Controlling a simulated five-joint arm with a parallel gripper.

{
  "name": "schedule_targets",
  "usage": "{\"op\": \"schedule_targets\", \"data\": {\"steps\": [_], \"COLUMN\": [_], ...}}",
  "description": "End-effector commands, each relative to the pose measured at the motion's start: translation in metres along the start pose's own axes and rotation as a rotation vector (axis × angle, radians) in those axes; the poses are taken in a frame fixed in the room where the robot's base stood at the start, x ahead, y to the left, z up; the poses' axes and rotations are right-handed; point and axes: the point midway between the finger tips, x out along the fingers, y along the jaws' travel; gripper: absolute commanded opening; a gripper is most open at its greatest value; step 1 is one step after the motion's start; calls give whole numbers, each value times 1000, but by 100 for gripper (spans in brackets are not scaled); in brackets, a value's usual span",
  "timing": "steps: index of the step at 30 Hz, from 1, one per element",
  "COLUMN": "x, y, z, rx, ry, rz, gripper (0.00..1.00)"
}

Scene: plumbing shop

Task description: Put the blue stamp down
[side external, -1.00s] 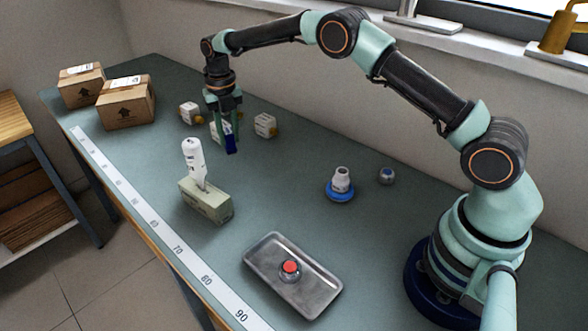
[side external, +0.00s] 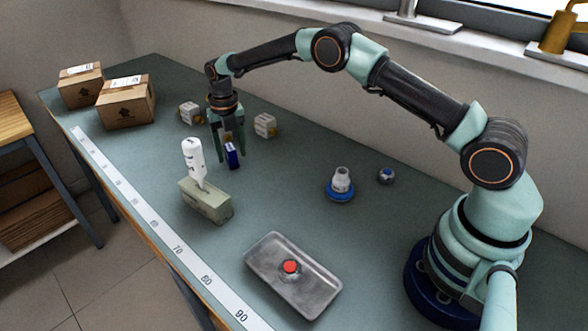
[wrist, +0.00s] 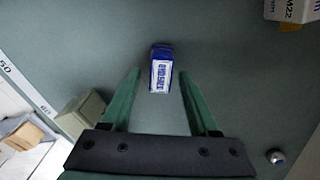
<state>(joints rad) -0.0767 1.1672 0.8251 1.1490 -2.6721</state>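The blue stamp (side external: 232,155) is a small dark blue block with a white lettered face. It appears to stand on the teal bench top, beyond the pale green block. In the wrist view the stamp (wrist: 161,68) lies between the two green fingertips, with a clear gap on each side. My gripper (side external: 230,157) is open around the stamp, low over the bench. Its spread fingers also show in the wrist view (wrist: 159,75). The stamp's underside is hidden.
A pale green block (side external: 206,201) with a white bottle (side external: 193,160) is close by. A metal tray (side external: 318,296) with a red-topped item, a blue-based fitting (side external: 340,188) and cartons (side external: 126,104) stand farther off.

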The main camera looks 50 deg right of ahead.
Motion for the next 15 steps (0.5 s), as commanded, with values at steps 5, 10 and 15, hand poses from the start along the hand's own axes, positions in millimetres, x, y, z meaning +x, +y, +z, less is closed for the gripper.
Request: {"op": "schedule_targets", "data": {"steps": [5, 10, 15], "x": [0, -5, -29], "y": [0, 0, 0], "z": [0, 0, 1], "rx": [0, 0, 0], "ry": [0, -1, -4], "rz": [0, 1, 2], "gripper": [60, 60, 60]}}
